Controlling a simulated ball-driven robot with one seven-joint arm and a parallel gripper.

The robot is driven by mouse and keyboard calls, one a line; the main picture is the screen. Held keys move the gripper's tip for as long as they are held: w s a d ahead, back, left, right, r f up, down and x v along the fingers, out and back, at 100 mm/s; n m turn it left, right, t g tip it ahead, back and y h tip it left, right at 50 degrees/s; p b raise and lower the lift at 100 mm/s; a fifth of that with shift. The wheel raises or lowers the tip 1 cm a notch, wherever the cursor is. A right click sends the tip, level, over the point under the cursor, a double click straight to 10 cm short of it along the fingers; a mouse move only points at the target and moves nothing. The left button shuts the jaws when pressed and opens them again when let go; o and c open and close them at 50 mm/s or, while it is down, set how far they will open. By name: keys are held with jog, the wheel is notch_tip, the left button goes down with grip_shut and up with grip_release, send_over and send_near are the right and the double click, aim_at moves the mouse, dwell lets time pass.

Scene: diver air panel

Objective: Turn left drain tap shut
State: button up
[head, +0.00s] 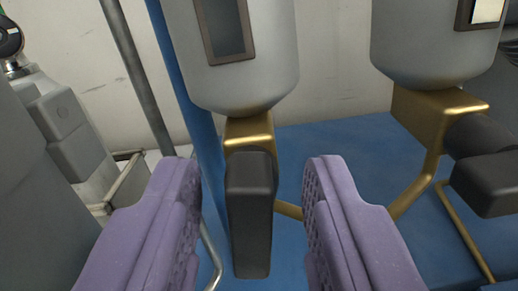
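The left drain tap has a dark grey, blocky lever handle (250,215) that hangs down in the middle of the head view. It sits in front of a brass fitting (249,129) under a rounded grey-white filter bowl (234,60) with a dark window. My gripper (252,185) is open, with one purple padded finger to the left of the handle and one to the right. A gap shows on each side between handle and fingers. The tap's stem behind the handle is hidden.
A second bowl (436,40) stands at right, with a brass fitting and a dark handle (488,180) turned sideways. A blue panel (345,150) lies behind. A blue post and a grey pipe (138,75) stand left, near grey box-shaped parts (70,130).

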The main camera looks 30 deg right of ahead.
jog(key=shift+w+d, duration=0.2)
jog(key=shift+w, duration=0.05)
jog(key=shift+c, duration=0.5)
grip_shut()
